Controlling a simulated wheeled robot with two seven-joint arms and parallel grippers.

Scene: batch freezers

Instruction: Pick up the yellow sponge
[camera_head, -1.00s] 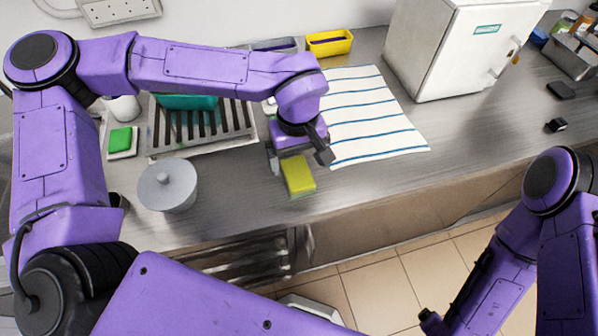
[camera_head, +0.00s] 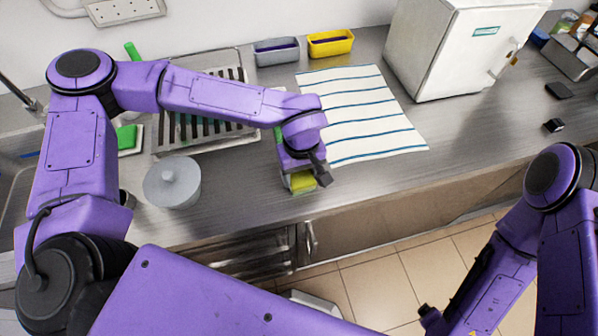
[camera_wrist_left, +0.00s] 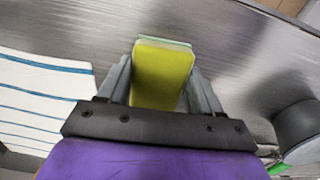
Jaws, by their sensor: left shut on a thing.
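The yellow sponge (camera_head: 302,182) is at the front part of the steel counter, mostly under my left gripper (camera_head: 305,180). In the left wrist view the sponge (camera_wrist_left: 163,72) sits between the two grey fingers of my left gripper (camera_wrist_left: 162,85), which are shut on its sides. A pale green layer shows at its far edge. I cannot tell whether it touches the counter or is slightly above it. My right arm is at the lower right of the head view, over the floor; its jaws do not show clearly.
A grey lidded pot (camera_head: 172,184) stands left of the sponge. A striped towel (camera_head: 362,115) lies to its right and behind. A slotted drainer (camera_head: 215,70), grey bin (camera_head: 276,52), yellow bin (camera_head: 330,43) and white freezer box (camera_head: 440,50) stand farther back. The counter's front edge is close.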

